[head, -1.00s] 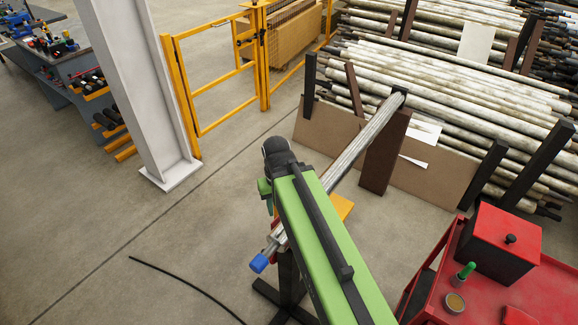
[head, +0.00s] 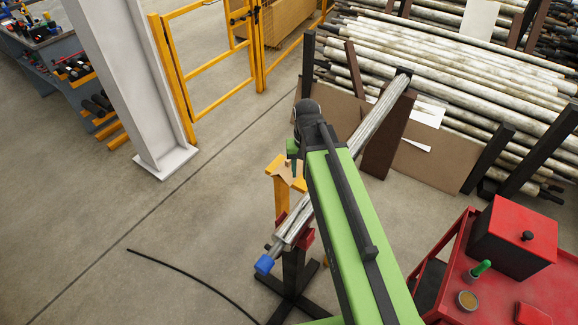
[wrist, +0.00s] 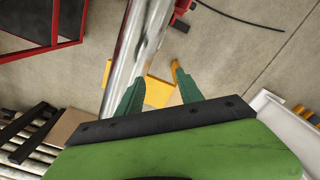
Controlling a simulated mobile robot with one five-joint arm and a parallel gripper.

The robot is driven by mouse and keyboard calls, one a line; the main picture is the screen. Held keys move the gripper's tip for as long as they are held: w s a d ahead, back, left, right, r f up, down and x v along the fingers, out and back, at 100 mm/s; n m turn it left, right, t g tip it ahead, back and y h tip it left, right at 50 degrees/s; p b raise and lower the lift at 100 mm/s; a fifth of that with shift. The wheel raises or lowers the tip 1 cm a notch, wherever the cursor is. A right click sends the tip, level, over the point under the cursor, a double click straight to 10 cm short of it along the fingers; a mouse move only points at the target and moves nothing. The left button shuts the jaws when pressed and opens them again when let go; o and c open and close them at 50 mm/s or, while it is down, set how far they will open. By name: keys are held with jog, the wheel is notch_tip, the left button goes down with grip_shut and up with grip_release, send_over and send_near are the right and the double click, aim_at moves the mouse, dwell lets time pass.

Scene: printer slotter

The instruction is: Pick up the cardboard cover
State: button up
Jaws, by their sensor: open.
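No piece is clearly identifiable as the cardboard cover. A flat brown cardboard-like sheet (head: 425,167) stands against the front of the pipe rack. A small tan piece (head: 289,172) shows at the top of a yellow stand (head: 282,196), just below my gripper (head: 293,158); I cannot tell whether it is cardboard. In the wrist view, my gripper's two green fingers (wrist: 160,72) are apart, with nothing seen held between them. The yellow stand's top (wrist: 158,92) shows between and beyond them, partly hidden.
A long metal pipe (head: 355,144) with a blue end lies aslant under my arm on stands. A red cart (head: 520,290) with a red box is at right. A white column (head: 125,85) and yellow gate (head: 207,65) are at left. Floor at left is mostly clear.

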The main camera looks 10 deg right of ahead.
jog(key=w+f+m+b, duration=0.2)
jog(key=w+m, duration=0.5)
jog(key=w, duration=1.7)
jog(key=b, duration=1.2)
send_over(289, 164)
jog(key=w, duration=0.2)
jog(key=f, duration=0.8)
jog(key=d+f, duration=0.1)
jog(key=f, duration=0.3)
jog(key=shift+s+f, duration=0.15)
jog(key=shift+f, duration=0.05)
jog(key=f+b, duration=0.5)
jog(key=shift+a+f+b, duration=0.2)
jog(key=shift+f+b, duration=0.1)
jog(key=shift+b, duration=0.05)
jog(key=shift+r, duration=0.2)
grip_shut()
